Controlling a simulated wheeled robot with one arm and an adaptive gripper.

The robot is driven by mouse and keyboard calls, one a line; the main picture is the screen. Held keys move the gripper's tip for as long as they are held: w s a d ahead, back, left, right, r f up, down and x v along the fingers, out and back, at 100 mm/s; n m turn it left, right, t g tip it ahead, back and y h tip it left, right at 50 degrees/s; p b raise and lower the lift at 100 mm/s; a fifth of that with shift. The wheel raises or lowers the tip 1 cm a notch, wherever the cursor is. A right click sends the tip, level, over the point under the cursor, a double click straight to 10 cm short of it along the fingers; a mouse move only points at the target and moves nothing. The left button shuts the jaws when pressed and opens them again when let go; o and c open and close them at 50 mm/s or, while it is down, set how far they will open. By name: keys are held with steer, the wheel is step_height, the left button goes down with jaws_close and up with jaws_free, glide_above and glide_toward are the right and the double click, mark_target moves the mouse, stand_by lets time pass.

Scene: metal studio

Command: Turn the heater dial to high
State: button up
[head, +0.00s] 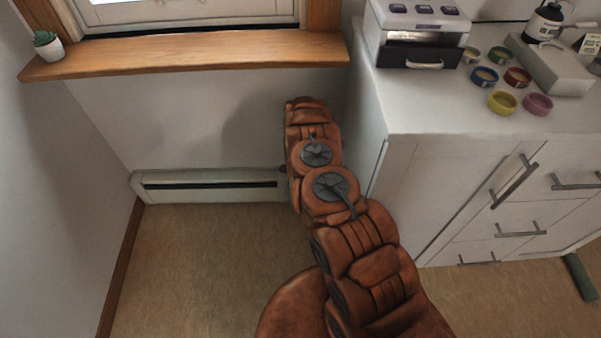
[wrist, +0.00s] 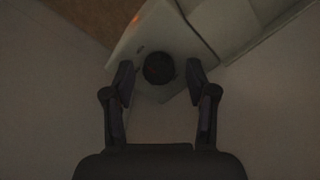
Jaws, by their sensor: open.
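The heater (head: 210,186) is a long, low white unit along the foot of the wall, under the window sill. My arm hides its right end in the head view. In the wrist view, the heater's end (wrist: 142,40) shows with a round dark dial (wrist: 158,68) on it. A small orange-red glow shows on the heater near the dial. My gripper (wrist: 159,80) is open, with one finger on each side of the dial. I cannot tell whether the fingers touch it. The dial's setting is too dark to read. In the head view my gripper is hidden behind my arm.
A white cabinet (head: 455,165) with drawers stands right of my arm, bearing a white appliance (head: 415,25) and several coloured bowls (head: 502,102). A wooden sill (head: 190,55) with a small potted plant (head: 46,44) is above the heater. The floor (head: 195,260) left of my arm is clear.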

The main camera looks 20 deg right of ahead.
steer(key=shift+r, duration=3.7)
